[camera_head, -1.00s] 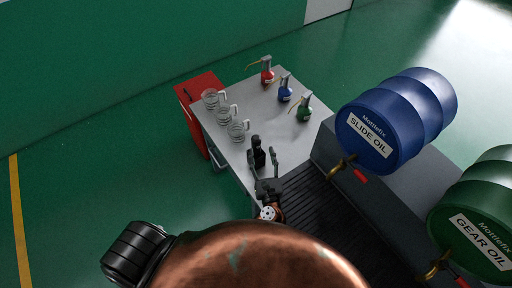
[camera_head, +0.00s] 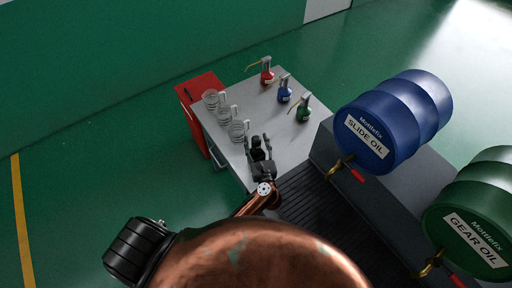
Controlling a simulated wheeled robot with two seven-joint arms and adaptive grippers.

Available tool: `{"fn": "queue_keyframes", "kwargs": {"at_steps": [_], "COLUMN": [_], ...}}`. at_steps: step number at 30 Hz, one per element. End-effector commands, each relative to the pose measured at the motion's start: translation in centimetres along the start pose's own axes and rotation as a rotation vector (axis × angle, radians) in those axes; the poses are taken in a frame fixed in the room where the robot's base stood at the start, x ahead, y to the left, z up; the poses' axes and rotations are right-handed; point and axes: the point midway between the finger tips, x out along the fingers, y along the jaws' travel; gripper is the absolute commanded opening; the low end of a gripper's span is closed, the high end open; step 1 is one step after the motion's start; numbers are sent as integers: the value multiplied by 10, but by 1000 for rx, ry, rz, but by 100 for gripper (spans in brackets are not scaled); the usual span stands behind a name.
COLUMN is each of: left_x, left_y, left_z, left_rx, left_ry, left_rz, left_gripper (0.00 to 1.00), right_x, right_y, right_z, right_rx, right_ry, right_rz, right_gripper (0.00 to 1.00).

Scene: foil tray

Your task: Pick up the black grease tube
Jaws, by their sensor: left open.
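The black grease tube (camera_head: 257,143) stands upright near the front corner of the grey table top (camera_head: 285,141). My left gripper (camera_head: 260,143) is open, with its fingers on either side of the tube in the picture. Its fingers and palm hide the tube's lower part, and I cannot tell whether they touch it. My right gripper is not in the picture.
Several clear jugs, one of them here (camera_head: 238,131), stand along the table's left edge. Red (camera_head: 266,73), blue (camera_head: 285,93) and green (camera_head: 304,112) oil cans stand on the right. A blue drum (camera_head: 421,98) and a green drum (camera_head: 486,205) lie on a rack at right.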

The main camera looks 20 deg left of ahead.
Motion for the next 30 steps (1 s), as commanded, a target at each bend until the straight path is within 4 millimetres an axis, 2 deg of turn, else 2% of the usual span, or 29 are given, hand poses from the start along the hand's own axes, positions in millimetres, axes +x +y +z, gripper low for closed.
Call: {"fn": "queue_keyframes", "kwargs": {"at_steps": [2, 22, 30], "left_x": [0, 0, 0], "left_y": [0, 0, 0], "left_z": [0, 0, 2], "left_rx": [0, 0, -1], "left_ry": [0, -1, -3], "left_rz": [0, 0, 0], "left_gripper": [47, 1, 0], "right_x": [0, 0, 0], "right_y": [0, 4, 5], "right_z": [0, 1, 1], "right_rx": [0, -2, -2], "right_ry": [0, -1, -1], "right_rz": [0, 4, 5], "right_gripper": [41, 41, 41]}}
